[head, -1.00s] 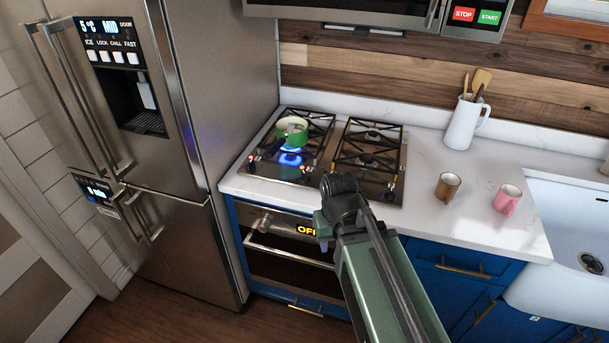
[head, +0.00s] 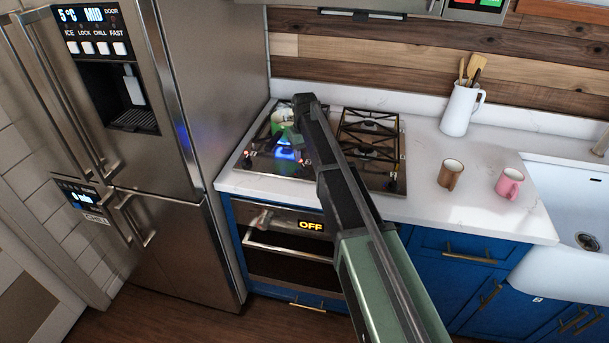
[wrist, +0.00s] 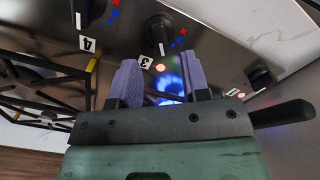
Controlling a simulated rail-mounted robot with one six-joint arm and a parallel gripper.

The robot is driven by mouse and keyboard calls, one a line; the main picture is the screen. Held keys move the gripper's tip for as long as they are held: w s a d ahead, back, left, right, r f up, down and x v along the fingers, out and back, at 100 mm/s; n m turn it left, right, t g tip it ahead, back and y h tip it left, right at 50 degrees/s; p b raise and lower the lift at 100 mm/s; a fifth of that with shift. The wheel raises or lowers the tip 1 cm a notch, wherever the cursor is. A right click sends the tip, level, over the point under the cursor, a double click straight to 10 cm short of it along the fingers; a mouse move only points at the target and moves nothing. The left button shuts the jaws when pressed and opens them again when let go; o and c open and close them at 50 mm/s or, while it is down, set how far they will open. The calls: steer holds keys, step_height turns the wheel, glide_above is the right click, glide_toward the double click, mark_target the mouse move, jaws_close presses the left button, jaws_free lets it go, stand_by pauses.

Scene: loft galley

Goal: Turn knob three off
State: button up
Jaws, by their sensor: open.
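Knob three (wrist: 158,32) is a black knob on the steel cooktop panel, beside a white label "3", in the upper middle of the wrist view. A red light glows by its label. My gripper (wrist: 155,62) is open, its two purple fingers apart and pointing toward the knob, with nothing held between them. The knob lies just beyond the fingertips; contact cannot be told. In the head view my arm covers part of the cooktop (head: 372,178), hiding knob three and my fingers. A blue flame (head: 286,153) burns at the front left.
Two mugs (head: 450,175) (head: 509,184) and a utensil jug (head: 460,110) stand right of the cooktop.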

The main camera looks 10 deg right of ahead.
mark_target(304, 167)
step_height(304, 167, down, 6)
steer(key=b, duration=0.3)
steer(key=shift+r+b, duration=0.15)
steer(key=shift+b, duration=0.15)
steer(key=shift+r, duration=0.15)
jaws_close()
steer(key=shift+m, duration=3.5)
